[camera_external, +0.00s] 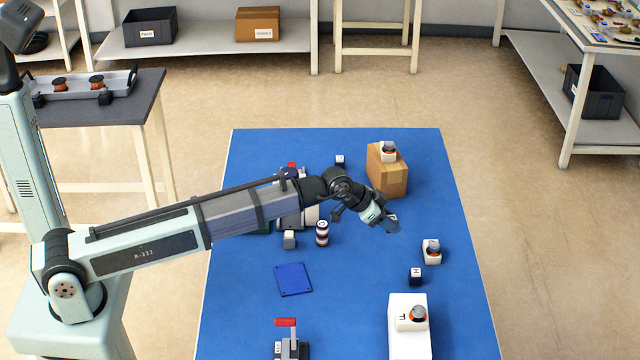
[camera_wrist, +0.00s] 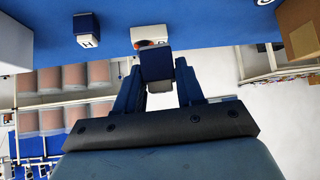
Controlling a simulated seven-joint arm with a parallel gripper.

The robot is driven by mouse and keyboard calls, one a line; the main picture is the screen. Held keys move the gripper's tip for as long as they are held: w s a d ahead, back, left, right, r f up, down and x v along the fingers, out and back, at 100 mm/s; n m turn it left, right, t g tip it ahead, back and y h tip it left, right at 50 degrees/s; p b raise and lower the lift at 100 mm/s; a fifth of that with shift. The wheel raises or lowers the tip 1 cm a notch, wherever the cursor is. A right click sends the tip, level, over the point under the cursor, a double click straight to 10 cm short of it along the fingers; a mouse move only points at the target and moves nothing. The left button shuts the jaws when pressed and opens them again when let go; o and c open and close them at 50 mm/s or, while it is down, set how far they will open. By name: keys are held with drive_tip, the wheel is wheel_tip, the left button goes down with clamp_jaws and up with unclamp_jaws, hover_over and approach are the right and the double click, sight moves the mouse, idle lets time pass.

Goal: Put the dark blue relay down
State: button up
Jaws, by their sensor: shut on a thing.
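My gripper (camera_external: 389,222) is shut on a dark blue relay (camera_wrist: 156,66), which sits between the two fingers in the wrist view. In the external view the relay is mostly hidden by the fingers. My gripper is in the air over the right half of the blue table (camera_external: 350,300), in front of the cardboard box. Another dark blue block (camera_external: 415,277) with a white mark stands on the table, front right of my gripper; it also shows in the wrist view (camera_wrist: 87,29).
A white block with an orange and grey top (camera_external: 431,251) stands right of my gripper. A cardboard box (camera_external: 388,180) is behind, a large white block (camera_external: 409,340) in front. A blue plate (camera_external: 294,279), striped cylinder (camera_external: 322,233) and red-handled clamp (camera_external: 288,345) are leftward. The centre front is clear.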

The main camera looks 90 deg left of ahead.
drive_tip(key=s+a+r+n+y, duration=0.1)
drive_tip(key=s+a, duration=0.5)
drive_tip(key=a, duration=0.3)
drive_tip(key=m+g+h, duration=0.5)
drive_tip(key=m+h, duration=0.6)
drive_tip(key=m, duration=0.6)
hover_over(297, 286)
drive_tip(key=s+a, duration=0.1)
drive_tip(key=a, duration=0.3)
drive_tip(key=shift+s+d+f, duration=0.15)
drive_tip(key=shift+f, duration=2.25)
drive_tip(key=shift+s+d+f, duration=0.1)
drive_tip(key=shift+f, duration=2.3)
drive_tip(key=shift+f, duration=0.1)
drive_tip(key=o, duration=1)
drive_tip(key=shift+o, duration=0.2)
